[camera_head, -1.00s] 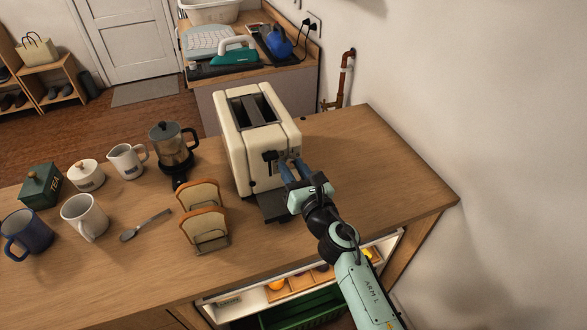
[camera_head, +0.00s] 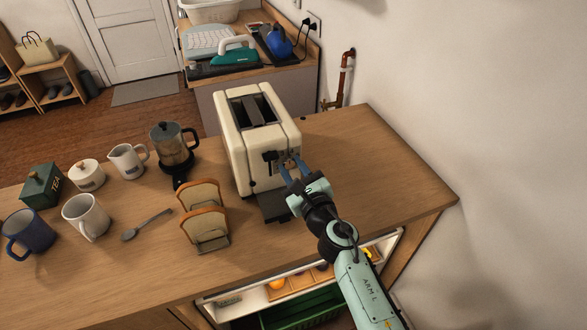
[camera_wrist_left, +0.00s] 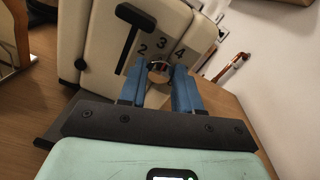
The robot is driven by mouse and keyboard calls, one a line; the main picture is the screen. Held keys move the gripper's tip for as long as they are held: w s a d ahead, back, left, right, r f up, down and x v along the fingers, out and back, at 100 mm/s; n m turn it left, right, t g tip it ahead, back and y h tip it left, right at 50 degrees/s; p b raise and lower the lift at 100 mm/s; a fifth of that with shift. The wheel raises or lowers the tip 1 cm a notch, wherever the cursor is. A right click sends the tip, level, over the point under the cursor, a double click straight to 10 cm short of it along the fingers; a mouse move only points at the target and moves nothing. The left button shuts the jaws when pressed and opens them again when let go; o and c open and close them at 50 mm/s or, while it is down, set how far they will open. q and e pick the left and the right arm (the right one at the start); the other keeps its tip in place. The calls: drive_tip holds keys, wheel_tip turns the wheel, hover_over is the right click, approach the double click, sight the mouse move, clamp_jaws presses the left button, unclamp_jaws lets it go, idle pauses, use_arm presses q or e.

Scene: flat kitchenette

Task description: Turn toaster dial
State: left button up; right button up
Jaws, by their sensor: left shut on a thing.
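The cream toaster (camera_head: 240,140) stands on the wooden counter with its two slots facing up. Its front also shows in the left wrist view (camera_wrist_left: 105,35), with a black lever (camera_wrist_left: 135,32) and the printed numbers 2, 3 and 4. The round dial (camera_wrist_left: 159,72) sits below the numbers, partly hidden between my fingers. My left gripper (camera_head: 291,168) is at the toaster's front, and its blue fingers are shut on the dial (camera_wrist_left: 160,82). My right gripper is in neither view.
A toast rack with bread (camera_head: 204,222) stands left of the toaster, with a glass coffee pot (camera_head: 173,150) behind it. A spoon (camera_head: 146,225), mugs and jars are farther left. The counter right of the toaster (camera_head: 370,170) is clear, up to the wall.

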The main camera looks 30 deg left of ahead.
use_arm(q)
drive_tip(key=n, duration=0.5)
drive_tip(key=shift+b, duration=0.35)
drive_tip(key=n, duration=0.3)
drive_tip(key=n+b, duration=0.1)
drive_tip(key=n, duration=0.2)
drive_tip(key=shift+a+t+h, duration=0.1)
drive_tip(key=shift+t+h, duration=0.2)
drive_tip(key=n+b, duration=0.1)
drive_tip(key=n, duration=0.5)
drive_tip(key=shift+s+b, duration=0.1)
drive_tip(key=shift+b, duration=0.2)
drive_tip(key=n, duration=0.5)
drive_tip(key=shift+t+h+b, duration=0.3)
drive_tip(key=shift+t+b, duration=0.1)
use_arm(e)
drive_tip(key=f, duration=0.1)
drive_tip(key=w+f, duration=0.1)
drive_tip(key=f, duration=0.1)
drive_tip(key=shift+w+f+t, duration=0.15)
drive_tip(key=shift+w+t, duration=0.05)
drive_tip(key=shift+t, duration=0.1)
use_arm(q)
drive_tip(key=shift+n, duration=0.3)
drive_tip(key=o, duration=1.1)
drive_tip(key=shift+c, duration=0.2)
drive_tip(key=shift+f, duration=0.1)
